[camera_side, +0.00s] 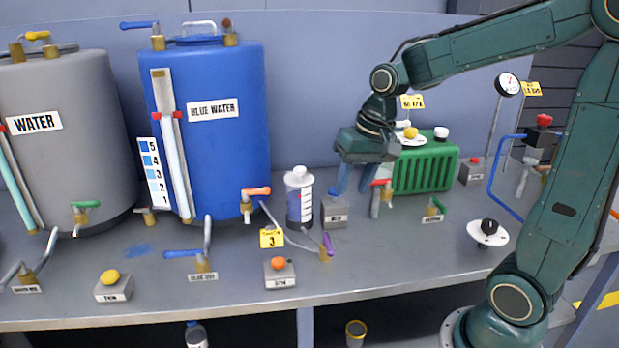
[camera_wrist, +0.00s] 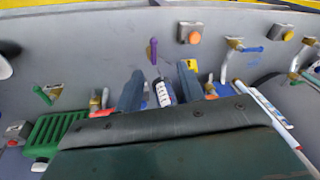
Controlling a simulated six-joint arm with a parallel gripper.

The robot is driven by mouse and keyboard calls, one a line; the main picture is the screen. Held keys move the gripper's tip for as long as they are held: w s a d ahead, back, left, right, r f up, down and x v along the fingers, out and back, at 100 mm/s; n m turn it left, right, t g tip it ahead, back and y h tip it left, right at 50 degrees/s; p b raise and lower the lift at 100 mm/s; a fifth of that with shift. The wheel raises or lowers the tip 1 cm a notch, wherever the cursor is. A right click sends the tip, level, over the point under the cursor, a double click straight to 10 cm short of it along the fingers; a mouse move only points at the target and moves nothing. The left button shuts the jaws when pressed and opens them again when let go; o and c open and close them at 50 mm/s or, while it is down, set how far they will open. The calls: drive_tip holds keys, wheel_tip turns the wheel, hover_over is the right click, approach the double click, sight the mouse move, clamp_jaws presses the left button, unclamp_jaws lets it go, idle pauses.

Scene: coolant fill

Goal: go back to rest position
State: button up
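My gripper (camera_side: 355,182) hangs in the right half of the side view, fingers pointing down, in front of the green ribbed unit. In the wrist view the two blue-grey fingers (camera_wrist: 160,72) stand apart with nothing held between them. The white bottle with a dark label (camera_side: 300,197) stands upright on the bench to the left of my gripper, apart from it. In the wrist view the bottle (camera_wrist: 163,94) shows beyond the gap between the fingers. No marker of a rest position shows.
The blue water tank (camera_side: 225,140) and grey tank (camera_side: 75,160) stand at the left. The green ribbed unit (camera_side: 425,170), a grey box (camera_side: 334,213) and a red-handled valve (camera_side: 376,197) are close to my gripper. The front middle of the bench (camera_side: 380,270) is clear.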

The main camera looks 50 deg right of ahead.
drive_tip(key=s+a+r+n+t, duration=0.1)
drive_tip(key=s+a+r+n, duration=0.1)
drive_tip(key=s, duration=0.5)
drive_tip(key=s+a+r+n+t, duration=0.1)
drive_tip(key=s+a+n, duration=0.3)
drive_tip(key=s, duration=0.3)
drive_tip(key=shift+r+t+h, duration=0.3)
drive_tip(key=shift+r+t, duration=0.05)
drive_tip(key=shift+t, duration=0.05)
